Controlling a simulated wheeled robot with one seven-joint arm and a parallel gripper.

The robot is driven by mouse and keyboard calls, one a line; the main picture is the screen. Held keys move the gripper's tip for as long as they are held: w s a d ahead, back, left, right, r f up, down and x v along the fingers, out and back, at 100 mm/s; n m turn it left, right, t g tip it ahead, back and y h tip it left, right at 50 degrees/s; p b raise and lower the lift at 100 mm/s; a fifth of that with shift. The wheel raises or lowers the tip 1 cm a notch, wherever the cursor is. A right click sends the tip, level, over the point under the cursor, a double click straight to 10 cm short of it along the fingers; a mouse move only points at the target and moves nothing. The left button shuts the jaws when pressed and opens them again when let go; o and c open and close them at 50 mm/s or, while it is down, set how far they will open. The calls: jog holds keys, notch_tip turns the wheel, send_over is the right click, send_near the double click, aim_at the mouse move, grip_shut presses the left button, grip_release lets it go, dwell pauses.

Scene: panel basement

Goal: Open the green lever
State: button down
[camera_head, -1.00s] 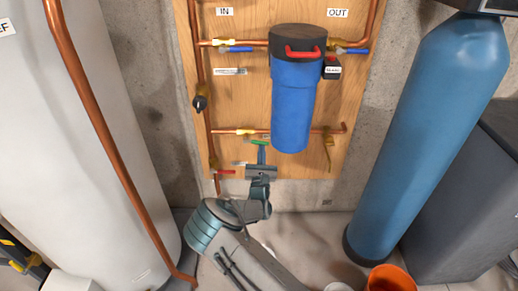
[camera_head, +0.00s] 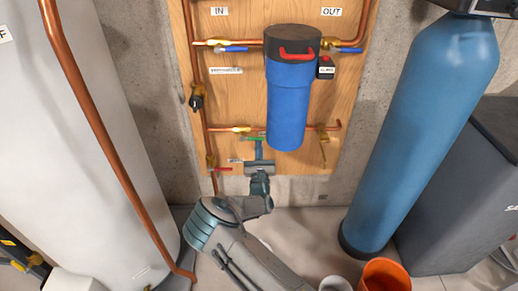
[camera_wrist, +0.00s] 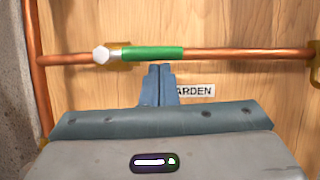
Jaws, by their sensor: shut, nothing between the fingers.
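The green lever (camera_wrist: 152,53) lies horizontally along the copper pipe in the wrist view, with its metal pivot nut (camera_wrist: 101,55) at its left end. In the head view the green lever (camera_head: 254,139) is small, just below the lower pipe's brass valve (camera_head: 241,129). My gripper (camera_wrist: 160,68) has its two blue fingers together, with nothing between them. In the head view my gripper (camera_head: 259,147) reaches up at the panel's lower edge.
The blue filter housing (camera_head: 290,95) hangs right of my gripper. A red lever (camera_head: 220,169) is at lower left. A blue tank (camera_head: 425,130) and white tank (camera_head: 85,150) flank the panel.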

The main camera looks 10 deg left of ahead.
jog(key=s+d+f, duration=0.1)
jog(key=s+f, duration=0.7)
jog(key=shift+d, duration=0.4)
jog(key=shift+f, duration=0.1)
